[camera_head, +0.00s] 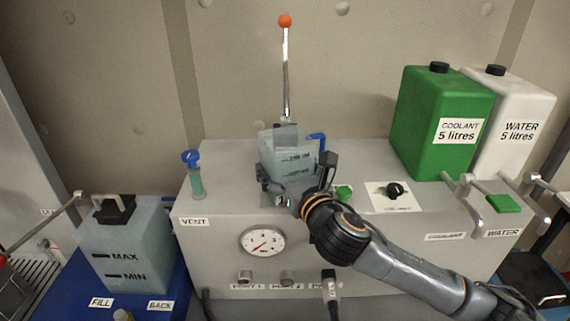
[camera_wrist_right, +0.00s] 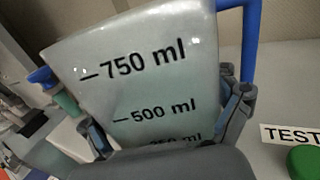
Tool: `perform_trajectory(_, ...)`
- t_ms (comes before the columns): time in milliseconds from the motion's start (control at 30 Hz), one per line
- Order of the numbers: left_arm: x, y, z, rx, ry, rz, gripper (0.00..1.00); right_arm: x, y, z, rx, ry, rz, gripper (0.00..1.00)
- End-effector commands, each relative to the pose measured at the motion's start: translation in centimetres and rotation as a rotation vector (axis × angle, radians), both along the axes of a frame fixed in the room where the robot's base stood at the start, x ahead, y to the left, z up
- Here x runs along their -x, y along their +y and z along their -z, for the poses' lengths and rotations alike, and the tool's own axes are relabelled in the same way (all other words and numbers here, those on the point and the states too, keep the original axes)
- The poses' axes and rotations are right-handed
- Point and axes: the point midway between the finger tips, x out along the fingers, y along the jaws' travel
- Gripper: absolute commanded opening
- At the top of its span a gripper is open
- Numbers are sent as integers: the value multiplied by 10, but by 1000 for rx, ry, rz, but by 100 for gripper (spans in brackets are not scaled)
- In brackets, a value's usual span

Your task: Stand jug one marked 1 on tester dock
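A translucent pale jug (camera_head: 287,160) with a blue handle is on or just above the top of the grey tester bench (camera_head: 235,165). In the right wrist view the jug (camera_wrist_right: 150,75) shows 750 ml and 500 ml marks and looks tilted. No number 1 shows on it. My right gripper (camera_head: 297,190) has its fingers on both sides of the jug; in the right wrist view the gripper (camera_wrist_right: 165,125) looks closed on it. The dock is hidden or cannot be made out; a partly seen TEST label (camera_wrist_right: 290,135) is beside the jug. My left gripper is not in view.
A lever with an orange knob (camera_head: 285,21) stands behind the jug. A blue-topped vent tube (camera_head: 194,172) is left. Green coolant (camera_head: 440,120) and white water (camera_head: 520,110) containers stand back right. A MAX/MIN tank (camera_head: 130,250) is at lower left. A green button (camera_head: 344,192) is near my gripper.

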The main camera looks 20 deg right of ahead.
Motion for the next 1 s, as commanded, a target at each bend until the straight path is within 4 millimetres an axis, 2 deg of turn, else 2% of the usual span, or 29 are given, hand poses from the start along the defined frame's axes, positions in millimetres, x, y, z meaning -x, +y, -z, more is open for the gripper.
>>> perform_trajectory(133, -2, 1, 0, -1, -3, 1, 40, 0, 0, -1, 0, -1, 0, 100)
perform_trajectory(333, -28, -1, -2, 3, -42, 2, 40, 0, 0, -1, 0, -2, 0, 100)
perform_trajectory(467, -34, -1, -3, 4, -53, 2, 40, 1, 0, -4, 0, -4, 0, 100)
perform_trajectory(667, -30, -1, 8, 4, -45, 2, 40, 31, -4, -1, 2, -4, -2, 100)
perform_trajectory(933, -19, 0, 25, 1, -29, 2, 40, 90, -10, -1, 2, -3, -2, 100)
perform_trajectory(967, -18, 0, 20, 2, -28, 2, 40, 94, -11, -4, 2, -1, -1, 100)
perform_trajectory(1000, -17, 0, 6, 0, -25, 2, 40, 92, -12, -10, -2, 2, 5, 100)
